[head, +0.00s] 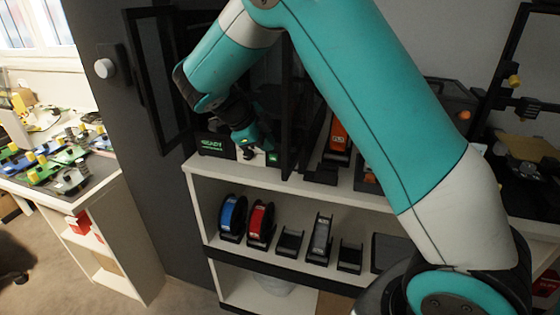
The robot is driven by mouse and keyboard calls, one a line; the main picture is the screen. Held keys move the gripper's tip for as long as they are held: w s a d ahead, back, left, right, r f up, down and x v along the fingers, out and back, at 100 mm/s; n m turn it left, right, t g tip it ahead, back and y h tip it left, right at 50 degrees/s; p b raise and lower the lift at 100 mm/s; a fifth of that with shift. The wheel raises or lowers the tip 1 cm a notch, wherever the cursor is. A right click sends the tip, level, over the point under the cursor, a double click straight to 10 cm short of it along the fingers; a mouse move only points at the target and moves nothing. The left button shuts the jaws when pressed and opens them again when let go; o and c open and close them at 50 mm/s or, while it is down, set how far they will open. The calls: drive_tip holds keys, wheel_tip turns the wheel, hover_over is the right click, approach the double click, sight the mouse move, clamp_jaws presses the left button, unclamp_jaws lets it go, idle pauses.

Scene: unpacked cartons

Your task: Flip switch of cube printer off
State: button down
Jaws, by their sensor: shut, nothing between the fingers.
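The cube printer is a black boxy machine with a dark frame (287,120) and stands on the white shelf. Its glass door (163,75) is swung open to the left. A small display (213,145) at its lower front shows green text that reads READY. A small green-lit part (272,158), perhaps the switch, sits at the lower right of its front. My gripper (248,152) is shut and empty, pointing down in front of the printer's lower part, between the display and the green part. I cannot tell whether it touches anything. My arm hides much of the printer.
Blue (232,217) and red (260,222) spools and several dark holders stand on the shelf below. An orange-and-black device (338,137) is to the right of the printer. A table with colourful parts (62,160) is at the left. Floor between is clear.

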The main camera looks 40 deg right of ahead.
drive_tip(key=p+x, duration=0.1)
drive_tip(key=x, duration=0.8)
drive_tip(key=shift+d+f+p, duration=0.2)
drive_tip(key=shift+f+p, duration=0.05)
drive_tip(key=shift+p, duration=0.15)
drive_tip(key=shift+f, duration=0.15)
drive_tip(key=shift+w+d+f+b, duration=0.15)
drive_tip(key=shift+f+b, duration=0.2)
drive_tip(key=shift+b, duration=0.75)
drive_tip(key=shift+r+p, duration=0.35)
drive_tip(key=shift+p, duration=0.1)
drive_tip(key=shift+r, duration=0.8)
